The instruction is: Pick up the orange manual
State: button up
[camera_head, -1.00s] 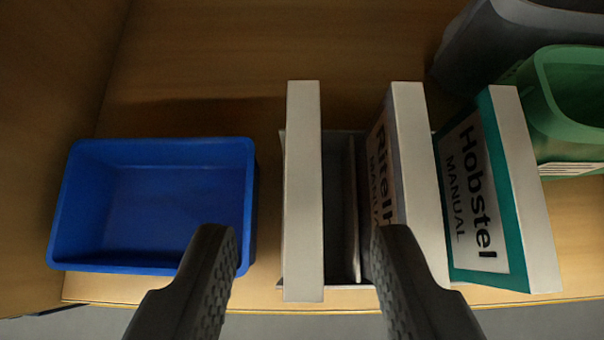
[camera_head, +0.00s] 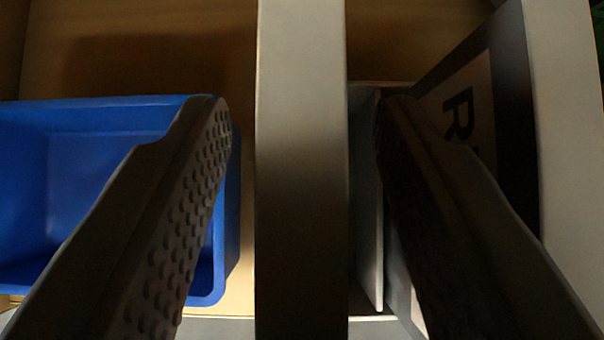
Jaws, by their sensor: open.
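No orange surface shows in the camera view. An upright manual (camera_head: 301,220), seen from above as a pale edge strip, stands in the middle of the picture, its cover faces hidden. My gripper (camera_head: 300,112) is open, with one finger on each side of this manual. The left finger is between the manual and a blue bin, and the right finger is between it and a dark manual. Gaps show between the fingers and the manual, so I see no contact.
The dark manual (camera_head: 515,110) with an "R" on its cover leans close to my right finger. A thin grey holder wall (camera_head: 370,220) stands just right of the middle manual. The blue bin (camera_head: 218,280) is close by my left finger. Wooden shelf lies behind.

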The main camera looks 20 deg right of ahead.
aim_at(302, 83)
grip_shut()
jog(key=shift+r, duration=1.65)
jog(key=shift+s+r, duration=0.15)
jog(key=shift+r, duration=0.05)
jog(key=s+a, duration=0.2)
jog(key=s, duration=0.6)
jog(key=s+a, duration=0.3)
jog(key=s, duration=0.6)
jog(key=shift+f, duration=0.1)
